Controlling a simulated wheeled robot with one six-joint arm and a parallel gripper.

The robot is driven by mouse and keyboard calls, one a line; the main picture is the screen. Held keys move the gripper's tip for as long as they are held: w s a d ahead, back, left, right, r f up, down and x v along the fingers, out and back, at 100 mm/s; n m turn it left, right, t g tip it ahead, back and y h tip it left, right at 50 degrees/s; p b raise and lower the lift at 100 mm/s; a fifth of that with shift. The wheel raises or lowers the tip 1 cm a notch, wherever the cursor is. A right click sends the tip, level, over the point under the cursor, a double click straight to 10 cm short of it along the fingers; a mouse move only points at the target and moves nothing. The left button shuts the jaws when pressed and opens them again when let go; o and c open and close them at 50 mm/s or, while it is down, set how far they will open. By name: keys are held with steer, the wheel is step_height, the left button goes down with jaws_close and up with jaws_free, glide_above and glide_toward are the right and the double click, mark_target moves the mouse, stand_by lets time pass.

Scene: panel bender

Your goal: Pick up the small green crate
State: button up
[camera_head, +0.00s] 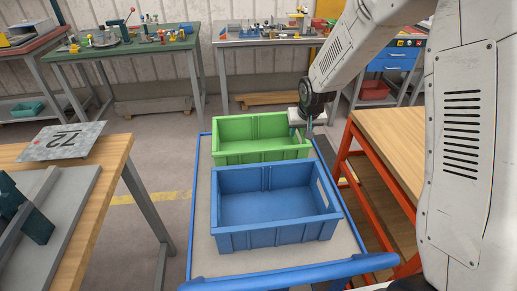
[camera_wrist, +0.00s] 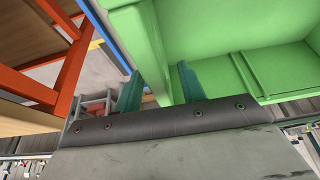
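The small green crate (camera_head: 262,151) is empty and stands upright on the far part of a cart, behind a blue crate. My gripper (camera_head: 308,128) is at the green crate's right end, by the top of its end wall. In the wrist view, the two teal fingers of my gripper (camera_wrist: 159,72) are spread apart. The end wall of the green crate (camera_wrist: 146,40) runs between them, with one finger on the inner side and one on the outer side. A firm grip on the wall does not show. The crate's floor rests on the cart.
The blue crate (camera_head: 270,237) stands close in front on the blue-railed cart (camera_head: 201,235). A wooden table with orange legs (camera_head: 391,140) is close on the right. A wooden bench (camera_head: 92,190) stands at left. Cluttered worktables (camera_head: 135,48) line the back wall.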

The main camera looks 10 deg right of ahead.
steer(key=shift+f, duration=0.25)
stand_by(0.3)
jaws_close()
